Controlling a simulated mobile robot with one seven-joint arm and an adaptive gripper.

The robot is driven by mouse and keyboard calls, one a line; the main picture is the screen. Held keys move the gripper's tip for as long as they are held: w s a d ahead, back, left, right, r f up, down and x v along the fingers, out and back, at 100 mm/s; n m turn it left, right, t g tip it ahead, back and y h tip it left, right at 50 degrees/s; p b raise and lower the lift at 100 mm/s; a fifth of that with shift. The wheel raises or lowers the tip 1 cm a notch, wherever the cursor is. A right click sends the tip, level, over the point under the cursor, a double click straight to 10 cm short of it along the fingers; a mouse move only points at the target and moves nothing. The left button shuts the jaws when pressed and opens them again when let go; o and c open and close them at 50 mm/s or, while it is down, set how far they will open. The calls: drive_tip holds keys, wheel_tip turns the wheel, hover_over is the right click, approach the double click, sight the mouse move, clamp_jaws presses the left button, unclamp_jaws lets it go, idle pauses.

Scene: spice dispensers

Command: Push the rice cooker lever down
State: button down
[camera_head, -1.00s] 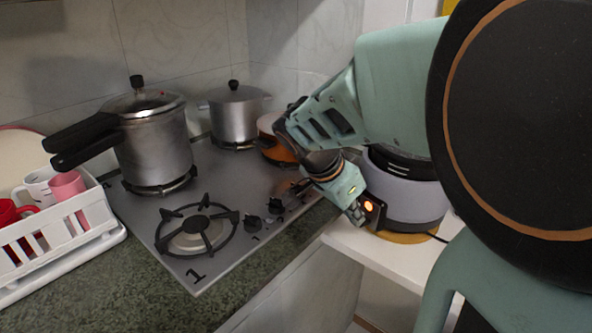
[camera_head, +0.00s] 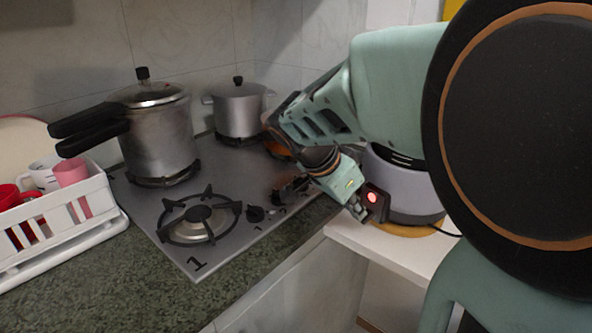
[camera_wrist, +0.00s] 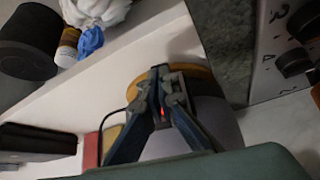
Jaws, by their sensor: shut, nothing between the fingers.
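The rice cooker (camera_head: 408,190) is a pale lavender-grey pot on a white shelf, right of the stove in the head view, partly hidden by my arm. Its dark front panel (camera_head: 375,203) shows a lit red light (camera_head: 372,197). My gripper (camera_head: 360,211) is shut and empty, pointing down right at the left side of this panel. I cannot tell if the fingertips touch the lever, which is not distinct. In the wrist view, the cooker's pale side (camera_wrist: 218,118) lies behind my gripper (camera_wrist: 162,74), and a red glow shows between the fingers.
The stove (camera_head: 228,252) with a pressure cooker (camera_head: 160,135) and a silver pot (camera_head: 239,110) is at the left of the cooker. A white rack (camera_head: 60,225) with cups stands far left. The white shelf (camera_head: 395,249) is clear in front of the cooker.

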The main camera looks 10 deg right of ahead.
drive_tip(key=shift+d+r, duration=0.1)
drive_tip(key=shift+w+d+r, duration=0.3)
drive_tip(key=shift+d, duration=0.3)
